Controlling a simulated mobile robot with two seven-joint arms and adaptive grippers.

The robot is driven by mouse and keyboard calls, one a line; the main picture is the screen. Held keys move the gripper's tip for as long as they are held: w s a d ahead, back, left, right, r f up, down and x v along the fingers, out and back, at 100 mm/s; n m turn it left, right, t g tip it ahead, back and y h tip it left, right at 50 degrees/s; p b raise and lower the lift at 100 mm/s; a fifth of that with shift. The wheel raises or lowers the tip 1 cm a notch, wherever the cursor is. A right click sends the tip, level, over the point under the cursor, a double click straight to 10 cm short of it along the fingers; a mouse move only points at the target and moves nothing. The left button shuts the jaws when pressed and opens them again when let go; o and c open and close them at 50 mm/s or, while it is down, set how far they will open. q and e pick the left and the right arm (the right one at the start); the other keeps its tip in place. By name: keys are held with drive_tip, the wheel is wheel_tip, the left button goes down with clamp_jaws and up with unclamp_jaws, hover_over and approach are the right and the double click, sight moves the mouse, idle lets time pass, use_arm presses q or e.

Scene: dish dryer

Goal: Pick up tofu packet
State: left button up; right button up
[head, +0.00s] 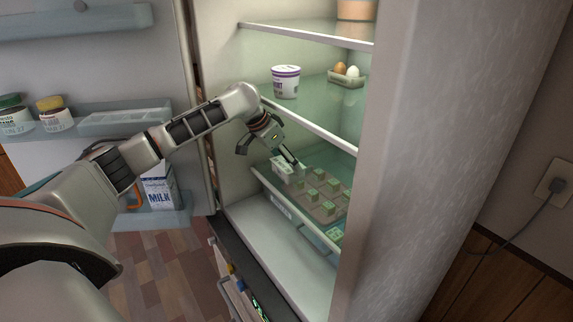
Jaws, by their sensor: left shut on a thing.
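My left gripper (274,155) reaches into the open fridge, at its lower shelf level. It is shut on a small white-and-green packet, the tofu packet (286,171), at the left end of a row of green-topped packages. One finger lies at the packet's upper right side; the packet's far side is hard to make out. Right beside it is a tray with several green cubes (319,188). My right gripper is not in view.
A white-and-purple tub (286,82) and an egg holder (346,79) stand on the shelf above. The shelf's front edge (310,126) is close to my gripper. The open door at left holds jars (54,112) and a milk carton (158,190).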

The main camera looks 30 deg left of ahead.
use_arm(q)
drive_tip(key=s+a+b, duration=0.1)
drive_tip(key=s+a, duration=0.2)
drive_tip(key=s, duration=0.5)
drive_tip(key=s+a+b, duration=0.1)
drive_tip(key=s+a, duration=0.3)
drive_tip(key=s, duration=0.4)
drive_tip(key=shift+s, duration=0.25)
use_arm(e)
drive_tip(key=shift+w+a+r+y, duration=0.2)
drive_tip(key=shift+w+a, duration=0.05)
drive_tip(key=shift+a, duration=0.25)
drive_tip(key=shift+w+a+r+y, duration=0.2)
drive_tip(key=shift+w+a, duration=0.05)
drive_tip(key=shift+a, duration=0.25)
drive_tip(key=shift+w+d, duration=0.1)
